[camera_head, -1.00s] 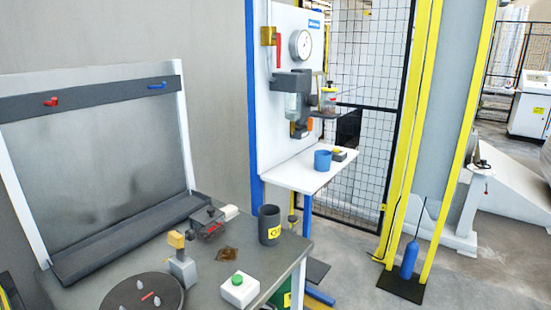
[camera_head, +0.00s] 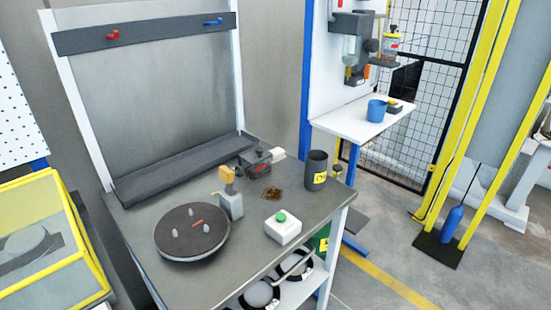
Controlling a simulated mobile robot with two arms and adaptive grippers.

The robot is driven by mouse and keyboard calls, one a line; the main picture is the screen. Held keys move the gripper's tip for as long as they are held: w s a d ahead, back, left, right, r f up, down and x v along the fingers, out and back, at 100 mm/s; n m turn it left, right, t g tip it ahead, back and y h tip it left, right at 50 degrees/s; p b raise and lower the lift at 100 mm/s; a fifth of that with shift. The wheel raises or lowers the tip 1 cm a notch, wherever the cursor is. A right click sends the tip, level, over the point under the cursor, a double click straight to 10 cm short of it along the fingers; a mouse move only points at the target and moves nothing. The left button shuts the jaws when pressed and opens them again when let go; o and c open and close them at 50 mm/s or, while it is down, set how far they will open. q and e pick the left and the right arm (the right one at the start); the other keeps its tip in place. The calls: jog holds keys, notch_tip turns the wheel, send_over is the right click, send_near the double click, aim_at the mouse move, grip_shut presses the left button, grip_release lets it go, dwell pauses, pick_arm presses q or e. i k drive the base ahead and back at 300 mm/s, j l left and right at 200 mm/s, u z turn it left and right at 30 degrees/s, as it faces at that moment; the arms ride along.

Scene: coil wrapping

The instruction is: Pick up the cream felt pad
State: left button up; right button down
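A small pale cream piece (camera_head: 277,153) lies at the back of the grey workbench (camera_head: 185,278), just behind a dark vise-like device (camera_head: 254,163). It may be the cream felt pad, but it is too small to be sure. The dark device partly hides it. Neither of my grippers is in view.
The bench holds a round dark plate (camera_head: 180,243) with pegs, a yellow-topped grey block (camera_head: 231,204), a brown patch (camera_head: 271,193), a white green-button box (camera_head: 283,231) and a dark labelled cup (camera_head: 316,171). A yellow-framed case (camera_head: 52,285) stands left.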

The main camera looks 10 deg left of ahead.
aim_at(279, 154)
jog(key=i+l+u, duration=0.2)
jog(key=i+l, duration=0.15)
jog(key=i+l+u, duration=0.2)
jog(key=l, duration=0.4)
jog(key=i, duration=0.1)
